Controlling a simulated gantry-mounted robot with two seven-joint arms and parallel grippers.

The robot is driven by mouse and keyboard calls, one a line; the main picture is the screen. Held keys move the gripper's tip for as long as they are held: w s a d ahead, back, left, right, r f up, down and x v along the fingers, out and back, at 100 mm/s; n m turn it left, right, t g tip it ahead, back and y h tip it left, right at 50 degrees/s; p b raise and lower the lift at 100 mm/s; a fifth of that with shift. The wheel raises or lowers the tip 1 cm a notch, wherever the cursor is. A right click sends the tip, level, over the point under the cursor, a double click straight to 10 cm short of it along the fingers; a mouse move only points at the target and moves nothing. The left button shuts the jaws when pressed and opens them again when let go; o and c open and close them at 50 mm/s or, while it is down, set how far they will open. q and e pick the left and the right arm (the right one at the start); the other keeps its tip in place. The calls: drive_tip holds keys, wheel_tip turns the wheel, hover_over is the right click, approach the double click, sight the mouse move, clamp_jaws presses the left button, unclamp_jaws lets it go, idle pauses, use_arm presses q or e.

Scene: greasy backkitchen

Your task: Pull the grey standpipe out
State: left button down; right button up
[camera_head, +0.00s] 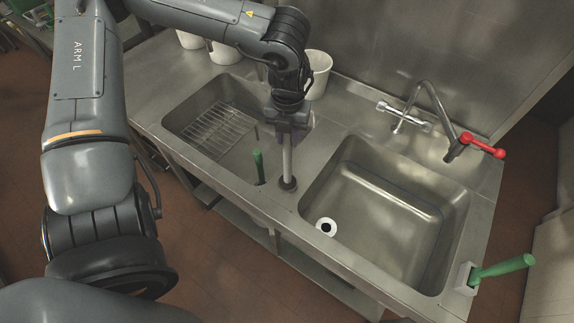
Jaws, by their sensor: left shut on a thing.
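The grey standpipe (287,162) is a slim upright tube near the divider between the two sink basins. My left gripper (287,133) comes down from above and is shut on its upper part, hiding the top. A dark round collar (288,184) surrounds the tube's lower end. I cannot tell whether the tube sits down in a hole there. My right gripper is not in view.
The left basin (185,140) holds a wire rack (215,130) and a green handle (259,168). The right basin (390,215) is empty, with a white-ringed drain (326,227). A red-levered tap (430,100), white tubs (318,72) and another green handle (505,268) stand around.

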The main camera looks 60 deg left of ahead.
use_arm(q)
drive_tip(key=shift+r, duration=0.1)
drive_tip(key=shift+r+p, duration=1.85)
drive_tip(key=shift+r, duration=0.75)
